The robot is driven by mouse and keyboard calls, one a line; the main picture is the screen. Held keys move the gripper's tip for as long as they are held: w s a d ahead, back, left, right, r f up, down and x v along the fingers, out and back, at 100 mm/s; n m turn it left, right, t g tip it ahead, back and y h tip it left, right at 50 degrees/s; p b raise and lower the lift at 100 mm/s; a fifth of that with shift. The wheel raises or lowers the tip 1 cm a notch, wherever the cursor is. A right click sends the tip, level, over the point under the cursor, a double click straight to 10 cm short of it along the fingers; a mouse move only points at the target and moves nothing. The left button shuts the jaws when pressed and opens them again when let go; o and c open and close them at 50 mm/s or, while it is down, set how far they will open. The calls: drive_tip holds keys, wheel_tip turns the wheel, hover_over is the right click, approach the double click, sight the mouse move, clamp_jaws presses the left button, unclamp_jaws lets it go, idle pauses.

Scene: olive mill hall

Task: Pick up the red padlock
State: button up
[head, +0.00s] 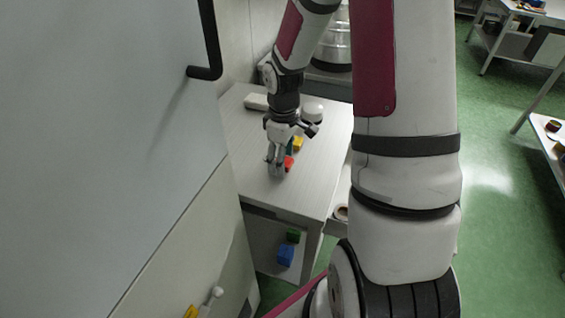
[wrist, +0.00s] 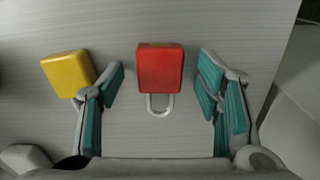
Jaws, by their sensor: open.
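The red padlock (wrist: 160,68) lies on the light wooden table, its grey shackle pointing toward my gripper in the wrist view. In the head view the red padlock (head: 288,162) is partly hidden by my gripper (head: 277,168). My gripper (wrist: 160,88) is open, with one teal-padded finger on each side of the padlock and a gap on both sides. I cannot tell the exact height of the fingertips above the table.
A yellow block-like item (wrist: 69,74) lies just left of the left finger, nearly touching it. On the table (head: 257,149) stand a white round item (head: 312,112) and a pale flat item (head: 256,102) at the back. A large cabinet panel (head: 110,120) is close on the left.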

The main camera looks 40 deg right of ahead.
drive_tip(key=c, duration=1.3)
